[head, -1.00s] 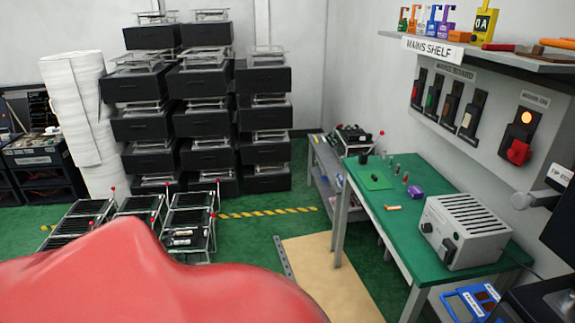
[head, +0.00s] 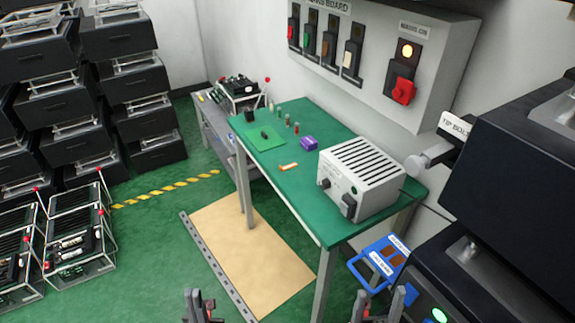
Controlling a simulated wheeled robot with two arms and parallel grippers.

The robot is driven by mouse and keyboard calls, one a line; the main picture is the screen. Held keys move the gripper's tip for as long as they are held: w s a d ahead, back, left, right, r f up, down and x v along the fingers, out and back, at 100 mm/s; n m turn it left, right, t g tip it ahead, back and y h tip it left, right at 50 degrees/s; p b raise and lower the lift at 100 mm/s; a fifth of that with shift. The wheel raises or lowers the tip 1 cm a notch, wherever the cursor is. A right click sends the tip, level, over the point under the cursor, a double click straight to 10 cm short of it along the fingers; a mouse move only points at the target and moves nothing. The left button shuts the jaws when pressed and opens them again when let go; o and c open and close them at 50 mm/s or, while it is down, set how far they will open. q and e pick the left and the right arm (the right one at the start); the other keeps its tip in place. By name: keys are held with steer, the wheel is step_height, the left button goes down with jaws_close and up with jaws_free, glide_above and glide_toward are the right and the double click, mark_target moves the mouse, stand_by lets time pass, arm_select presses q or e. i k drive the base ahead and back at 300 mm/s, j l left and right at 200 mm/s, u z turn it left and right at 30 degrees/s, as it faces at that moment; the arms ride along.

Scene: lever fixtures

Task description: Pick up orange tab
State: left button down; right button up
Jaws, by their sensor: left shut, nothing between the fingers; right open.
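A small flat orange tab (head: 288,167) lies on the green-topped workbench (head: 300,205), in front of the purple block and left of the grey slotted box. Its fine detail is too small to make out. My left gripper (head: 203,306) shows at the bottom edge, left of the middle, shut and empty. My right gripper (head: 378,308) shows at the bottom edge, right of the middle, open and empty. Both are well short of the bench and apart from the tab.
The grey slotted box (head: 360,175), purple block (head: 309,144) and green mat (head: 264,140) share the bench. A switch board (head: 375,80) hangs above. A blue tray (head: 378,262) and black equipment (head: 520,170) stand at right. A tan mat (head: 245,250) covers free floor.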

mark_target(293, 164)
steer(key=i+j, duration=0.25)
steer(key=j, duration=0.15)
steer(key=i+j+z, duration=0.15)
steer(key=i+j, duration=0.4)
steer(key=j, duration=0.3)
steer(key=i+j+z, duration=0.1)
steer(key=i+j, duration=0.15)
steer(key=j, duration=0.15)
